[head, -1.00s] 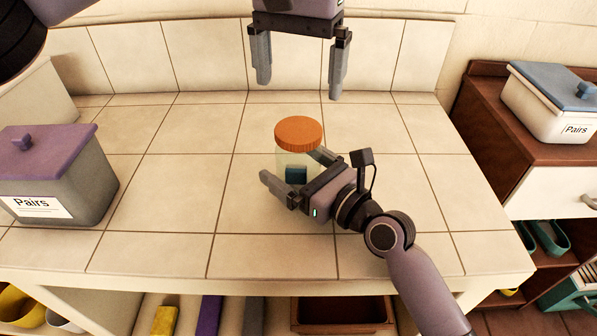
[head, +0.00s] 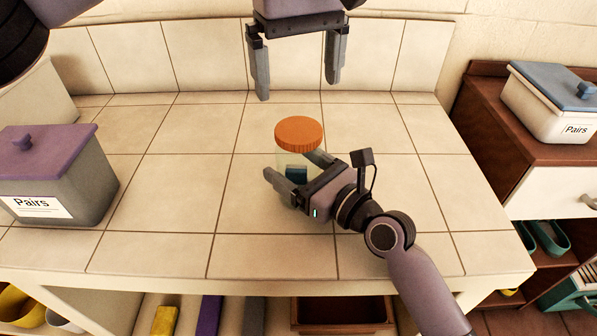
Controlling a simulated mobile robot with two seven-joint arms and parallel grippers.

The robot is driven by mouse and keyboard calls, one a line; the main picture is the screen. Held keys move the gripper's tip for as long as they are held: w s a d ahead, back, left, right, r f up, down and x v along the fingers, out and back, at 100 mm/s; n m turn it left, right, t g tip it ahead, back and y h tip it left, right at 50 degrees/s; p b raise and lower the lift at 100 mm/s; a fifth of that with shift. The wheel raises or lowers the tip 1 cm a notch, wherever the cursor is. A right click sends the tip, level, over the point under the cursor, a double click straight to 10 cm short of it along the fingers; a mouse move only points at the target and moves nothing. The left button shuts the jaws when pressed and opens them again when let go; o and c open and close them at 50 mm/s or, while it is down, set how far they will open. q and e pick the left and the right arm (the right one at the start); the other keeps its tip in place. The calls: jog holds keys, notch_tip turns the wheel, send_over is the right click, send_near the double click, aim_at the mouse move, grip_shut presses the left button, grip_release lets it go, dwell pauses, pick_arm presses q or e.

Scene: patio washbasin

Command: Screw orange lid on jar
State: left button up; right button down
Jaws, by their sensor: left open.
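The clear jar (head: 284,161) stands upright on the tiled counter, with a dark blue item (head: 296,173) showing in its lower part. The orange lid (head: 298,133) sits level on top of it; whether its thread has caught cannot be seen. My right gripper (head: 287,166) reaches in from the lower right, low down, with one finger on each side of the jar, closed on its body. Its hand hides part of the jar's base. My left gripper (head: 298,88) hangs from the top, open and empty, fingers pointing down, above and behind the lid and apart from it.
A grey box with a purple lid (head: 48,152) labelled "Pairs" stands at the counter's left. A white box with a blue lid (head: 545,115) stands on the brown cabinet (head: 475,125) at the right. The counter (head: 180,190) around the jar is clear.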

aim_at(299, 129)
pick_arm(q)
jog(key=n, duration=2.2)
jog(key=shift+f, duration=4.05)
